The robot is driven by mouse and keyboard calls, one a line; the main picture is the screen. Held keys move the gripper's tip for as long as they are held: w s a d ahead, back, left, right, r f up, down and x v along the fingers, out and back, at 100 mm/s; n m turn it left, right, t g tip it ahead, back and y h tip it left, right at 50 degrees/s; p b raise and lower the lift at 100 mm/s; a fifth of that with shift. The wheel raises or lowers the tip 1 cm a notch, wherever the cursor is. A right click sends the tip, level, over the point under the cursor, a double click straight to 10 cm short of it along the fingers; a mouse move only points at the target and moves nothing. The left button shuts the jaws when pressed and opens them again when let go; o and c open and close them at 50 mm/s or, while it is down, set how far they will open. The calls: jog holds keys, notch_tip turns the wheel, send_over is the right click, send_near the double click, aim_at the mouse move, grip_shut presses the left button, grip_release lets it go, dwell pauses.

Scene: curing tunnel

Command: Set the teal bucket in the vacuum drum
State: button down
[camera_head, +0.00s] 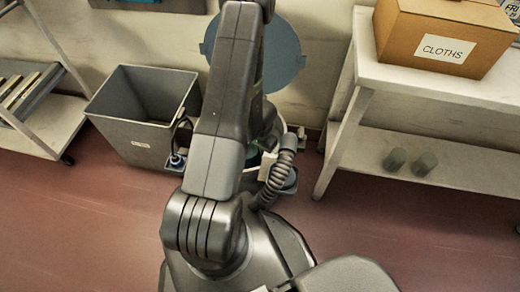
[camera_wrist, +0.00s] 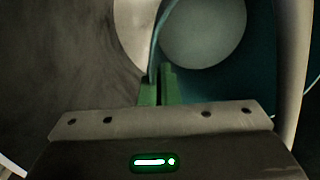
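The teal bucket (camera_wrist: 265,55) fills the right of the wrist view, and I look down into it at its pale round bottom. My gripper (camera_wrist: 158,85) has green fingers close together on the bucket's near wall, with the wall's edge running between them. In the head view a little of the bucket (camera_head: 253,157) shows beside my arm, which hides most of it and my gripper. The vacuum drum (camera_head: 291,138) stands behind my arm, its pale rim partly showing and its round blue-grey lid (camera_head: 286,58) raised behind. The bucket appears within the drum's opening; whether it touches the bottom is hidden.
A grey open bin (camera_head: 140,115) stands left of the drum. A pale shelf unit (camera_head: 440,85) on the right carries a cardboard box marked CLOTHS (camera_head: 440,38) and two grey-green cups (camera_head: 410,161) below. A low rack (camera_head: 45,125) is at far left. Red floor is clear in front.

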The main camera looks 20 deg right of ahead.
jog(key=shift+f+b, duration=2.1)
jog(key=shift+f, duration=0.5)
jog(key=shift+f+b, duration=0.5)
jog(key=shift+f, duration=0.1)
jog(key=c, duration=1.6)
grip_release()
notch_tip(320, 180, up, 14)
jog(key=p, duration=1.3)
send_over(260, 159)
jog(key=shift+s+f, duration=0.1)
jog(key=shift+s, duration=0.2)
jog(key=shift+f, duration=0.15)
